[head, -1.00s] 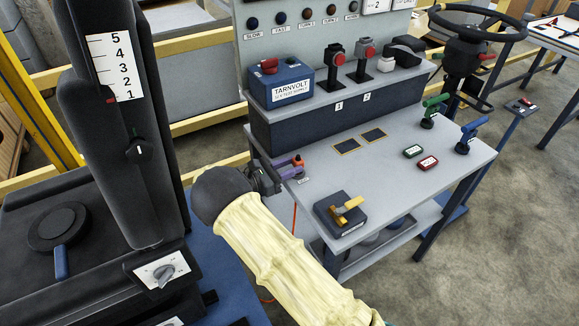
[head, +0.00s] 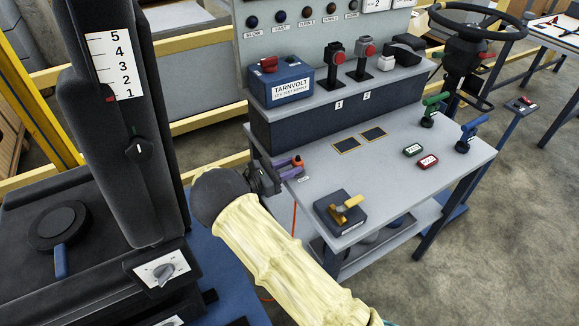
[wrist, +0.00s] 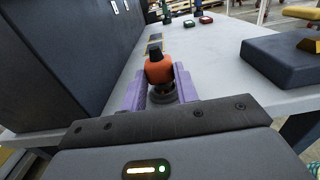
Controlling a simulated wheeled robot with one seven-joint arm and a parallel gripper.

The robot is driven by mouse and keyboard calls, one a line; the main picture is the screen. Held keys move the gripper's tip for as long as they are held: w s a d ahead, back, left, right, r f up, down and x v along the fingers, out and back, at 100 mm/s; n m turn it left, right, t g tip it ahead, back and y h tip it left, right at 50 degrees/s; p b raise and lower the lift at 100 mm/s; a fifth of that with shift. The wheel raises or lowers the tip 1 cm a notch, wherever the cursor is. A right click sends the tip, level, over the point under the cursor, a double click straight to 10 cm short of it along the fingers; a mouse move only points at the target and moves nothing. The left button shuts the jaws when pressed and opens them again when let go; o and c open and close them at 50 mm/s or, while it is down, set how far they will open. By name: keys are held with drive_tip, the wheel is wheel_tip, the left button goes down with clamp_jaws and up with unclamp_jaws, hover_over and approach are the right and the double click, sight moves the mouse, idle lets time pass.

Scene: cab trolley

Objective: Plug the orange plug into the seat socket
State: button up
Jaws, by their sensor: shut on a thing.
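The orange plug (wrist: 159,70) with a black tip is between the two purple fingers of my gripper (wrist: 161,82) in the wrist view. The fingers are shut on it. A dark round piece shows below the plug; I cannot tell whether it is part of the plug or a holder. In the head view the plug (head: 297,161) and my gripper (head: 291,168) are at the left edge of the grey bench top. The black seat (head: 125,190) stands to the left. I cannot make out the seat socket.
The bench top (head: 370,180) carries a dark block with a yellow handle (head: 345,212), green and red labelled boxes, and levers at the right. A blue TARNVOLT box (head: 281,82) stands on the raised shelf. An orange cable (head: 294,220) hangs at the bench's left edge.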

drive_tip(key=shift+f, duration=0.55)
drive_tip(key=o, duration=1.1)
drive_tip(key=shift+o, duration=0.2)
drive_tip(key=shift+r, duration=0.1)
wheel_tip(320, 180, up, 10)
